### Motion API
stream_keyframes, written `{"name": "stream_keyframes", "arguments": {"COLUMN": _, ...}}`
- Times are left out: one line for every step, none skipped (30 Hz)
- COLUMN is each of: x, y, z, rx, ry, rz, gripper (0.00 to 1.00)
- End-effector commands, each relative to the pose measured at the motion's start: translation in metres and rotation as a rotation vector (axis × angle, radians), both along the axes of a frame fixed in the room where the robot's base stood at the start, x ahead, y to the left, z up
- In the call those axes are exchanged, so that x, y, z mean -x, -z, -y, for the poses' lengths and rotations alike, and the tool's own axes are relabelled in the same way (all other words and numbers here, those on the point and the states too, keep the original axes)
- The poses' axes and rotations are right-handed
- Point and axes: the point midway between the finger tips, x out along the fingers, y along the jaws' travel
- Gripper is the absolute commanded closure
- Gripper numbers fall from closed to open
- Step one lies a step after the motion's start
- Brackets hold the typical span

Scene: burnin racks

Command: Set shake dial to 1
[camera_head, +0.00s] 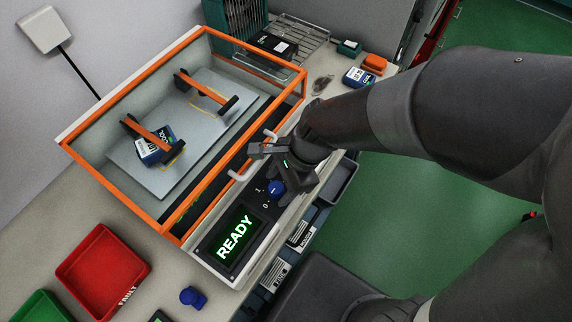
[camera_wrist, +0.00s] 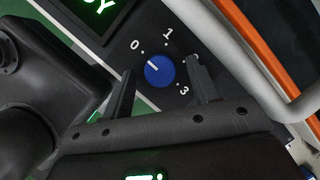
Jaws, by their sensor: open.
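The shake dial (camera_head: 276,188) is a round blue knob on the black control panel, beside the lit READY screen (camera_head: 235,236). In the wrist view, the dial (camera_wrist: 159,71) has a white pointer mark directed toward the 0. The labels 0, 1 and 3 show around it; the label between 1 and 3 is hidden behind a finger. My gripper (camera_wrist: 161,72) is open, with one finger on each side of the dial. Gaps show between the fingers and the knob in this view. In the head view my gripper (camera_head: 271,170) is over the panel at the dial.
An orange-framed clear enclosure (camera_head: 120,172) stands behind the panel, holding a blue-and-white unit (camera_head: 155,147) on a plate. A white handle (camera_head: 240,176) is close to my gripper. A red FAULT tray (camera_head: 100,270) and a blue knob-like object (camera_head: 193,297) are at lower left.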

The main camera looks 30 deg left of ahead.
Motion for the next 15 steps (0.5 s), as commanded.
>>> {"name": "stream_keyframes", "arguments": {"x": -0.0001, "y": -0.0001, "z": -0.0001, "rx": 0.000, "ry": 0.000, "rz": 0.000, "gripper": 0.46}}
{"name": "stream_keyframes", "arguments": {"x": -0.0001, "y": -0.0002, "z": 0.0000, "rx": 0.000, "ry": 0.000, "rz": 0.000, "gripper": 0.48}}
{"name": "stream_keyframes", "arguments": {"x": -0.0001, "y": -0.0002, "z": 0.0000, "rx": 0.000, "ry": 0.000, "rz": 0.000, "gripper": 0.52}}
{"name": "stream_keyframes", "arguments": {"x": 0.0000, "y": -0.0002, "z": -0.0001, "rx": 0.000, "ry": 0.000, "rz": 0.000, "gripper": 0.54}}
{"name": "stream_keyframes", "arguments": {"x": -0.0001, "y": -0.0003, "z": -0.0001, "rx": 0.000, "ry": 0.000, "rz": 0.000, "gripper": 0.57}}
{"name": "stream_keyframes", "arguments": {"x": -0.0001, "y": -0.0003, "z": -0.0001, "rx": 0.000, "ry": 0.000, "rz": 0.000, "gripper": 0.60}}
{"name": "stream_keyframes", "arguments": {"x": -0.0001, "y": -0.0003, "z": -0.0001, "rx": 0.000, "ry": 0.000, "rz": 0.000, "gripper": 0.62}}
{"name": "stream_keyframes", "arguments": {"x": -0.0001, "y": -0.0003, "z": -0.0001, "rx": 0.000, "ry": 0.000, "rz": 0.000, "gripper": 0.65}}
{"name": "stream_keyframes", "arguments": {"x": -0.0001, "y": -0.0003, "z": -0.0001, "rx": 0.000, "ry": 0.000, "rz": 0.000, "gripper": 0.68}}
{"name": "stream_keyframes", "arguments": {"x": -0.0001, "y": -0.0004, "z": 0.0000, "rx": 0.000, "ry": 0.000, "rz": 0.000, "gripper": 0.71}}
{"name": "stream_keyframes", "arguments": {"x": -0.0001, "y": -0.0004, "z": -0.0001, "rx": 0.000, "ry": 0.000, "rz": 0.000, "gripper": 0.73}}
{"name": "stream_keyframes", "arguments": {"x": -0.0001, "y": -0.0004, "z": -0.0001, "rx": 0.000, "ry": 0.000, "rz": 0.000, "gripper": 0.76}}
{"name": "stream_keyframes", "arguments": {"x": -0.0001, "y": -0.0004, "z": -0.0001, "rx": 0.000, "ry": 0.000, "rz": 0.000, "gripper": 0.79}}
{"name": "stream_keyframes", "arguments": {"x": -0.0001, "y": -0.0004, "z": -0.0001, "rx": -0.001, "ry": 0.000, "rz": 0.000, "gripper": 0.81}}
{"name": "stream_keyframes", "arguments": {"x": -0.0001, "y": -0.0004, "z": -0.0001, "rx": -0.001, "ry": 0.000, "rz": 0.000, "gripper": 0.84}}
